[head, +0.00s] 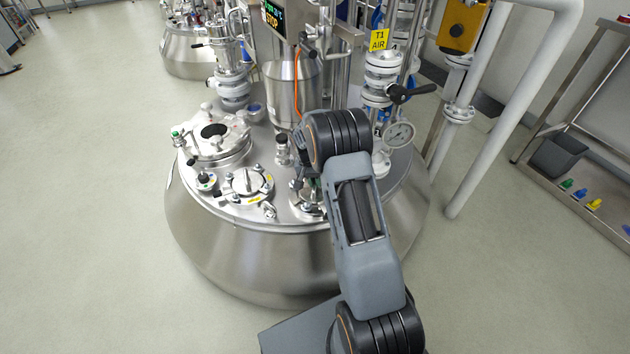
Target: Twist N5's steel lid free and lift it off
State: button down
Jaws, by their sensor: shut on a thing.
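The steel reactor vessel (270,255) stands in the middle of the head view, with several nozzles on its domed top. My gripper (312,190) points down at a small steel nozzle fitting (309,209) near the front right of the top. My gripper is partly hidden by my arm and is shut on a steel lid there. The jaws and the lid are too small and covered to see in detail. I cannot read an N5 label, nor tell whether the lid is seated or raised.
Left of my gripper are a round flanged cover (247,184) and a larger manway (218,138). A steel column (293,90) rises behind it. A valve stack (381,80) with a pressure gauge (399,134) stands to the right. The floor (100,230) at left is clear.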

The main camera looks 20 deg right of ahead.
jog(key=shift+r+p, duration=2.4)
jog(key=shift+r, duration=1.2)
